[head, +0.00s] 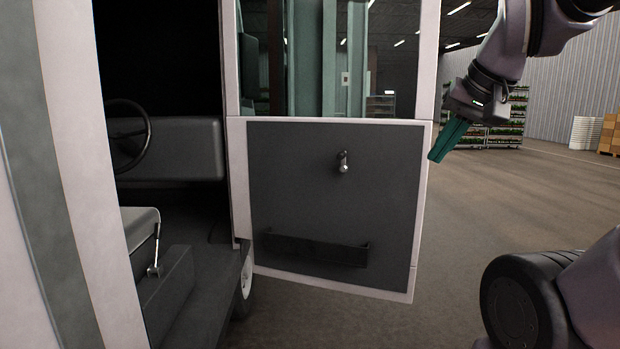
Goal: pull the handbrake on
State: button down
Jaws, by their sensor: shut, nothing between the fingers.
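The handbrake lever (155,252) stands beside the pale seat (140,226) in the open cab, at the lower left. It is a thin bright metal rod, roughly upright, with a thicker piece at its lower end.
The open cab door (340,200) has a dark inner panel, a handle (343,163) and a low pocket (315,249). A steering wheel (127,135) is deeper inside. The white door pillar (75,160) borders the opening on the left.

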aim_at(158, 227)
jog(key=u, duration=1.25)
jog(key=i, duration=0.7)
jog(key=l+z, duration=0.05)
